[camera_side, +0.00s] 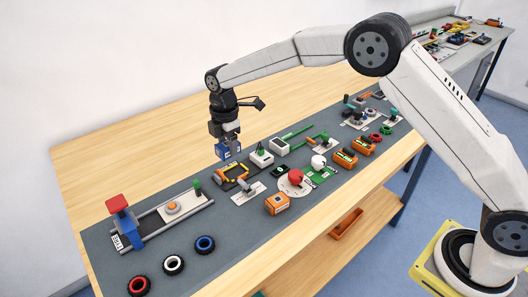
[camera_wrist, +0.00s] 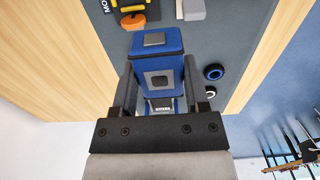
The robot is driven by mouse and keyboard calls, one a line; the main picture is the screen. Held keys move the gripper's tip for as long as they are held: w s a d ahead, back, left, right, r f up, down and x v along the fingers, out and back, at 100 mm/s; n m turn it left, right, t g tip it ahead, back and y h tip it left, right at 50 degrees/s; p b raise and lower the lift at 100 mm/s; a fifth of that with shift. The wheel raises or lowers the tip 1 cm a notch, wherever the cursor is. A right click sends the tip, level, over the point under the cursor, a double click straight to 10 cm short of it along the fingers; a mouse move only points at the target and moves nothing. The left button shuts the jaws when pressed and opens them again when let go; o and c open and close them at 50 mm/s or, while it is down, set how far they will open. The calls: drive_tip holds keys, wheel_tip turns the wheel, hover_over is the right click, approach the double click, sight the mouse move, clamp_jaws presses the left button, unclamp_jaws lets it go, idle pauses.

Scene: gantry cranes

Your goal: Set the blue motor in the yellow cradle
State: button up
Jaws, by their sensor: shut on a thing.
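My gripper (camera_side: 231,136) is shut on the blue motor (camera_side: 224,151) and holds it above the grey mat. In the wrist view, the motor (camera_wrist: 157,46) sits between the two fingers of my gripper (camera_wrist: 159,88), with its blue body reaching out ahead of them. The yellow cradle (camera_side: 243,179) is a low dark frame with yellow edges on the mat, just below and to the right of the motor in the side view. The motor looks apart from it. In the wrist view, only a yellow-and-orange part, probably of the cradle, shows at the top edge.
A white block with a green top (camera_side: 262,158) and a grey-and-white fixture (camera_side: 247,190) stand close to the cradle. A rail with a red-topped blue post (camera_side: 122,222) lies left. Several rings (camera_side: 205,244) lie in front. Wood behind the mat (camera_side: 130,150) is clear.

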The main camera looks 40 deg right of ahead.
hover_over(235, 174)
drive_tip(key=shift+w+f, duration=0.15)
drive_tip(key=shift+f, duration=2.45)
drive_tip(key=shift+f, duration=0.1)
drive_tip(key=shift+f, duration=2.85)
drive_tip(key=shift+f, duration=0.75)
drive_tip(key=o, duration=1.3)
drive_tip(key=shift+c, duration=0.2)
